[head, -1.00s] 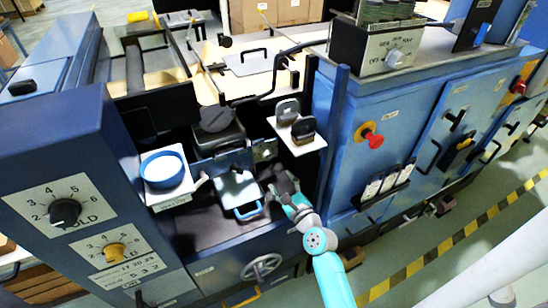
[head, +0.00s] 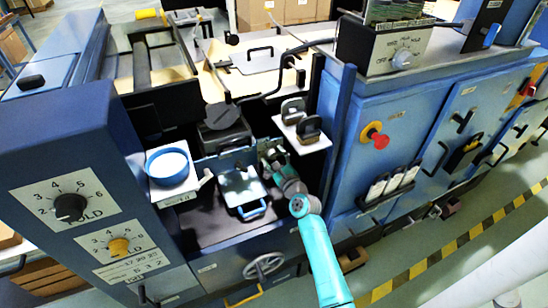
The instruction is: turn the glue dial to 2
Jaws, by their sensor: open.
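Two dials sit on the blue cabinet at the left: a black dial (head: 70,207) on a numbered white plate and, below it, a yellow dial (head: 118,246) on another numbered plate. A pale rotary knob (head: 402,58) sits on a switch box at the upper right. My gripper (head: 272,157) is open, inside the dark machine bay, right of the small tray with a blue handle. It is well away from both left dials. Its fingertips are small and hard to make out.
A white-filled blue bowl (head: 168,165) stands on a white ledge left of the bay. Two dark-handled pieces (head: 301,121) stand on a white shelf right of my gripper. A blue post (head: 338,125) and a red knob (head: 380,141) are farther right. A handwheel (head: 263,265) is below.

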